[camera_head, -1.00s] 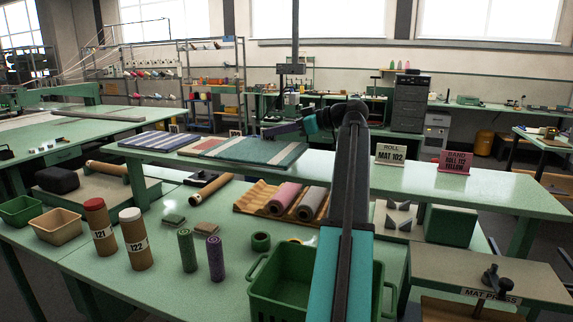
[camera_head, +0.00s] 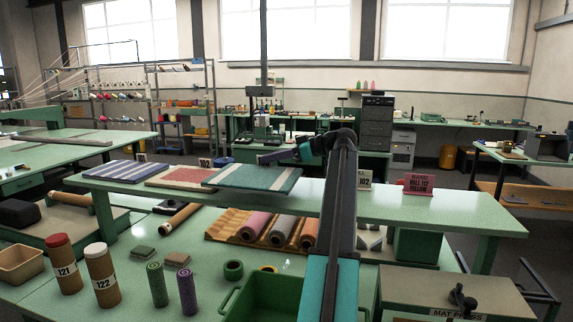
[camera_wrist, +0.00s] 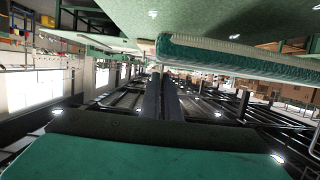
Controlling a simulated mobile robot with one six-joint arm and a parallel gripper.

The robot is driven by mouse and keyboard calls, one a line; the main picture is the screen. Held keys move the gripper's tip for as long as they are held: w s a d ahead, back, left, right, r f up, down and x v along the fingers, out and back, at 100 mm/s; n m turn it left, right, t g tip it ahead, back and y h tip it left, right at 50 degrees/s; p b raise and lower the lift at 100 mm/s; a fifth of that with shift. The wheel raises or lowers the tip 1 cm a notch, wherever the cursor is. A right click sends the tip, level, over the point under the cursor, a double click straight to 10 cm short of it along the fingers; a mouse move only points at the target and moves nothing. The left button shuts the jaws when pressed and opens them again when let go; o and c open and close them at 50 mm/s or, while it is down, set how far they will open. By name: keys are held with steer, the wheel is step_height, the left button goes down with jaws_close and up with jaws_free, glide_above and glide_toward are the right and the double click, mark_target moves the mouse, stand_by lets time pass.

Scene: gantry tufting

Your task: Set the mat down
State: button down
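The teal mat (camera_head: 252,178) with pale stripes is over the raised green shelf (camera_head: 420,208), towards its middle. In the wrist view its fringed edge (camera_wrist: 240,58) lies close against the green surface; I cannot tell whether it touches. My gripper (camera_head: 262,158) is at the mat's far edge. Its dark fingers (camera_wrist: 158,75) are close together at one end of that edge, and it appears shut on the mat. The actual grip is mostly hidden.
A red mat (camera_head: 180,178) and a blue striped mat (camera_head: 125,172) lie left on the shelf. The MAT 102 card (camera_head: 364,180), partly hidden by my arm, and a pink card (camera_head: 418,184) stand to the right. Rolls (camera_head: 282,230) lie below. The shelf's right end is clear.

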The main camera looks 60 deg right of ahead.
steer(key=d, duration=0.2)
steer(key=s+d+p, duration=0.1)
steer(key=d, duration=0.1)
steer(key=s+d, duration=0.1)
steer(key=d, duration=0.1)
steer(key=shift+s+f, duration=0.15)
steer(key=shift+f, duration=0.15)
steer(key=shift+a, duration=0.1)
steer(key=shift+f+p, duration=1.05)
steer(key=shift+f, duration=0.75)
steer(key=c, duration=2.5)
jaws_free()
steer(key=shift+f, duration=0.15)
steer(key=o, duration=0.5)
steer(key=shift+r, duration=0.25)
